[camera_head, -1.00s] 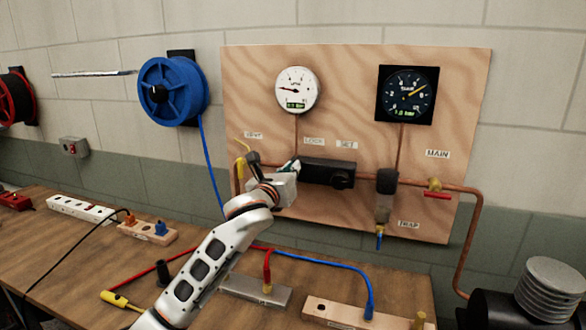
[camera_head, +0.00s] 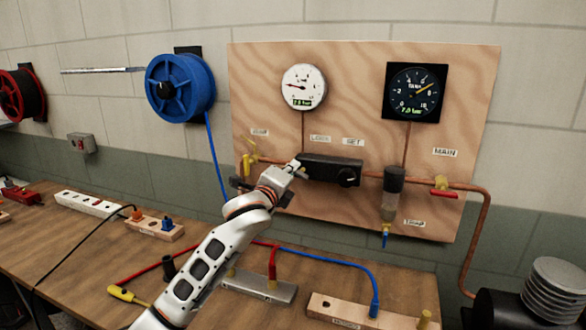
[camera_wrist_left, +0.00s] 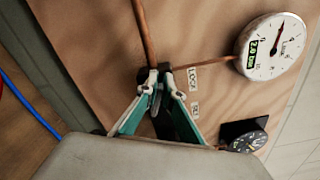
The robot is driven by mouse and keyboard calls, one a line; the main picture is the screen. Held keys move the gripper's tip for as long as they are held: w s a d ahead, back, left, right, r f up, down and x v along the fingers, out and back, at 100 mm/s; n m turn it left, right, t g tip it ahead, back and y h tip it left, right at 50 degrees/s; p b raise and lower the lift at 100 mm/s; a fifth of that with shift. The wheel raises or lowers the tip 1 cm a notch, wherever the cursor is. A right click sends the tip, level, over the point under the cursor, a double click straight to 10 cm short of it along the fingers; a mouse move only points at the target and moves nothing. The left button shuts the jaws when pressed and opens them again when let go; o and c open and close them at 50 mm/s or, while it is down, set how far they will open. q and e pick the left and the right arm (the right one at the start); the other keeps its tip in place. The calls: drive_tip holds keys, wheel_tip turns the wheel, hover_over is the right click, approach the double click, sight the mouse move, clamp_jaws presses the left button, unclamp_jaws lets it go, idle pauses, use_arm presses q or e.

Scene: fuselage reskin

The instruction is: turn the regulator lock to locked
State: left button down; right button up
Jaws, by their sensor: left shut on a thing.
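The regulator (camera_head: 330,170) is a black horizontal body on the plywood panel, with a round black knob at its right end. Labels reading LOCK (camera_head: 320,138) and SET (camera_head: 352,141) are above it. My left gripper (camera_head: 297,167) is at the regulator's left end. In the left wrist view its fingertips (camera_wrist_left: 160,80) are closed together on a small dark part beside the LOCK label (camera_wrist_left: 192,79). I take this part for the regulator lock; the fingers mostly hide it, so its setting cannot be read. My right gripper is not in view.
A white gauge (camera_head: 303,87) and a black tank gauge (camera_head: 414,91) are above the regulator. Copper pipe (camera_head: 470,190), a red-handled main valve (camera_head: 443,190) and a drain bowl (camera_head: 390,203) are to the right. Cables and blocks lie on the wooden bench below.

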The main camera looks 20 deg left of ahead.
use_arm(q)
drive_tip(key=n, duration=0.2)
drive_tip(key=f+n, duration=0.1)
drive_tip(key=shift+a+n, duration=0.1)
drive_tip(key=shift+n, duration=0.8)
drive_tip(key=shift+f, duration=0.1)
drive_tip(key=c, duration=2.2)
unclamp_jaws()
drive_tip(key=s, duration=1.2)
drive_tip(key=shift+a, duration=0.2)
